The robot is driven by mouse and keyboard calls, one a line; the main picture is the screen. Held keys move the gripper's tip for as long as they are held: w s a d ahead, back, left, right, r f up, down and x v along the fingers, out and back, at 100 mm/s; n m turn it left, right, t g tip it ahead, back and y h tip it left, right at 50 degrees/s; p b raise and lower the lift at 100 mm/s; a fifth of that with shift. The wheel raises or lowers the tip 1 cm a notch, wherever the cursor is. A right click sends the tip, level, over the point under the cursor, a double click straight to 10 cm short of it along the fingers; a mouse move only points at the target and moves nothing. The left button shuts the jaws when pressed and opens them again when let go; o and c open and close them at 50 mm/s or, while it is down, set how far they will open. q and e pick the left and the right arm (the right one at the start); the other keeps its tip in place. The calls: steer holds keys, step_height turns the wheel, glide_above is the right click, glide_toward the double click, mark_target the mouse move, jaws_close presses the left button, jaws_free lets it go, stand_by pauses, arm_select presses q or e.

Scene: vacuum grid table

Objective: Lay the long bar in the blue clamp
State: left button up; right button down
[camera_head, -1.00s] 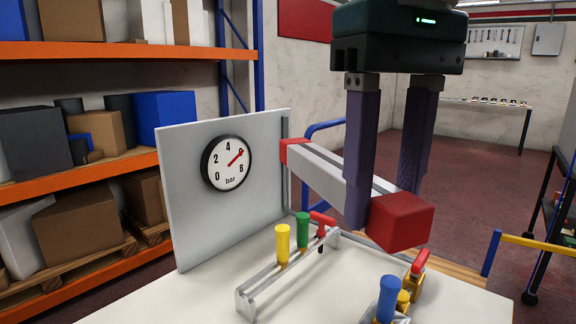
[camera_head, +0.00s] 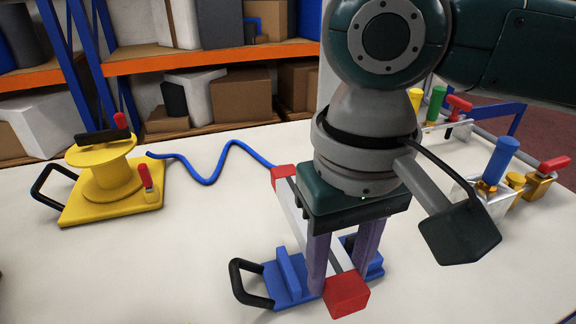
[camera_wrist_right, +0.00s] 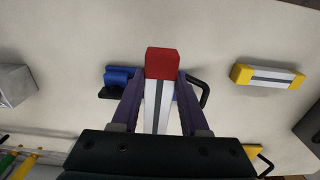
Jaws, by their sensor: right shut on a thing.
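The long bar is pale grey with a dark groove and red end caps (camera_head: 347,294); its near part also shows in the right wrist view (camera_wrist_right: 162,64). My right gripper (camera_head: 340,270) points down and is shut on the bar's sides nearer its front end. The bar lies over the blue clamp (camera_head: 287,278), which has blue blocks on both sides and a black handle at left. My fingers and the bar hide the clamp's middle, so I cannot tell whether the bar touches it. The clamp also shows beneath the bar in the right wrist view (camera_wrist_right: 118,76). My left gripper is out of view.
A yellow spool-shaped fixture (camera_head: 108,180) with a black handle stands at left, with a blue hose (camera_head: 215,170) behind. Colored valves (camera_head: 500,160) stand at right. A yellow-ended bar (camera_wrist_right: 268,77) lies to one side in the wrist view.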

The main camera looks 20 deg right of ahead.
steer(key=shift+r, duration=0.1)
steer(key=shift+r+p, duration=0.1)
steer(key=shift+p, duration=0.35)
steer(key=shift+s+f, duration=0.1)
steer(key=shift+f, duration=1.2)
steer(key=shift+f+b, duration=0.35)
steer(key=shift+f, duration=0.5)
steer(key=shift+p, duration=0.3)
steer(key=shift+f+p, duration=0.2)
steer(key=shift+p, duration=0.3)
steer(key=shift+f, duration=0.4)
steer(key=shift+f+b, duration=0.95)
steer(key=shift+f, duration=0.6)
